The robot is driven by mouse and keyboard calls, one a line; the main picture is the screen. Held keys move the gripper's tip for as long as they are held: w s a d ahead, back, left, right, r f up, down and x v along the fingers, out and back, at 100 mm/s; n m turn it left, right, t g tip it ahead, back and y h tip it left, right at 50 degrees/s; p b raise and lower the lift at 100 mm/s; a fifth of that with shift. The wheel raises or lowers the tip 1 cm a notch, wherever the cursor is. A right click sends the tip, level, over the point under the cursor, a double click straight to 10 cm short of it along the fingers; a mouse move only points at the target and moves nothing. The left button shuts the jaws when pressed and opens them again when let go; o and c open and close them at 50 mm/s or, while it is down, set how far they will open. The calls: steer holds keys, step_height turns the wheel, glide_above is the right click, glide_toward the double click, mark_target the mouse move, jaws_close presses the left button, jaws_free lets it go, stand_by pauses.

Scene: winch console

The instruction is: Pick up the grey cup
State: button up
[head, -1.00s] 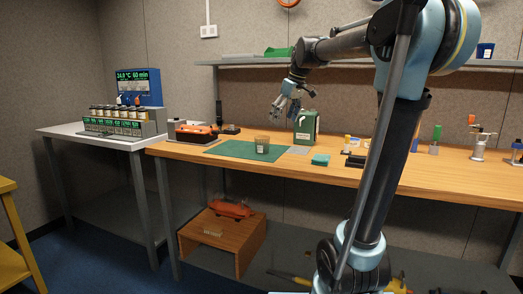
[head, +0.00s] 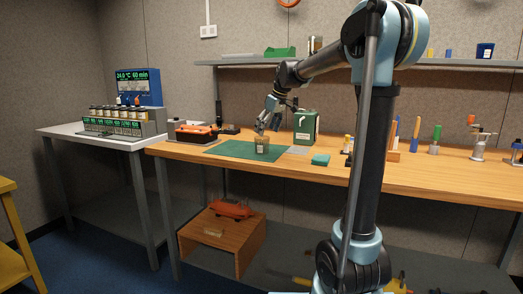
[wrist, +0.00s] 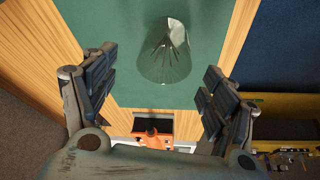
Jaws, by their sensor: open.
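The grey cup (head: 262,146) stands upright on the green mat (head: 232,149) on the wooden bench, with a pale label on its front. In the wrist view the cup (wrist: 165,58) looks see-through, with dark streaks in it. My gripper (head: 267,128) is just above and beside the cup's rim, pointing down. In the wrist view my gripper (wrist: 155,88) is open and empty, with a finger on each side. The cup lies ahead of the fingertips, a little right of the middle of the gap. I cannot tell whether a finger touches it.
A green canister (head: 305,127) stands close behind and right of the cup. A teal block (head: 320,160) lies right of the mat. An orange and black case (head: 196,133) stands to the left. The mat around the cup is clear. A shelf (head: 350,61) runs above the bench.

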mark_target(262, 142)
steer(key=shift+s+x, duration=0.1)
steer(key=shift+x, duration=1.7)
steer(key=shift+s+x, duration=0.15)
steer(key=shift+x, duration=1.6)
steer(key=shift+a, duration=0.1)
steer(key=shift+c, duration=0.5)
steer(key=c, duration=1.1)
